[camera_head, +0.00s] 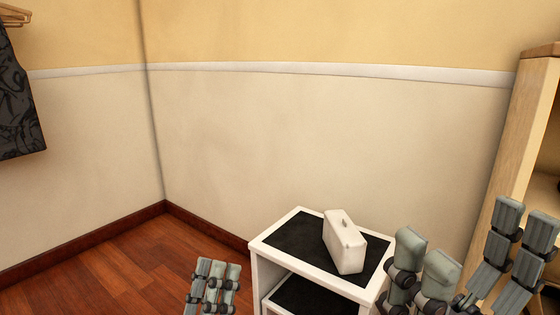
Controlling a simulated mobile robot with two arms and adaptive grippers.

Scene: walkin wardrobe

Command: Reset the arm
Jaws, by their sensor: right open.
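My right gripper (470,240) is at the lower right, with its grey padded fingers spread wide apart and nothing between them. It appears just right of a small white shelf unit (256,268) with black shelf surfaces. My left gripper (212,285) shows at the bottom edge, left of the shelf unit. Its fingers appear close together, pointing up, and no object shows in them. Whether they are shut is unclear from this angle. A white box-like case (343,246) with a small dark clasp stands on the unit's top, apart from both grippers.
A wooden cabinet (528,110) rises at the right edge, behind my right gripper. A dark patterned garment (18,110) hangs at the far left from a wooden hanger (12,14). The wooden floor (130,270) left of the shelf unit is clear up to the walls.

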